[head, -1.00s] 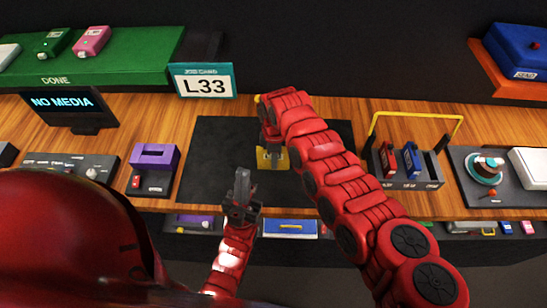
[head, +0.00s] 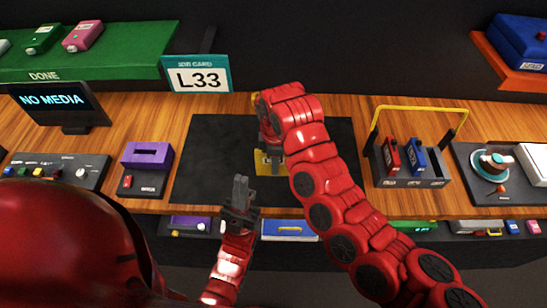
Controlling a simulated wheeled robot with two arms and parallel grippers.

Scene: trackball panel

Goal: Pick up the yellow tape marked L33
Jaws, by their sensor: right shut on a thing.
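The yellow tape (head: 262,168) lies at the middle of the dark mat (head: 215,150), mostly hidden under my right gripper; its L33 marking cannot be read. My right gripper (head: 270,158) points down onto the tape and is shut on it. I cannot tell whether the tape is clear of the mat. My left gripper (head: 240,188) is empty at the front edge of the mat, in front of the tape and apart from it; its fingers look close together. A job card sign (head: 197,76) reading L33 stands behind the mat.
A purple slotted box (head: 147,155) stands left of the mat. A caddy with a yellow handle (head: 420,108) holding red and blue items stands to the right. The green DONE shelf (head: 120,62) is at the back left, above a NO MEDIA screen (head: 52,101).

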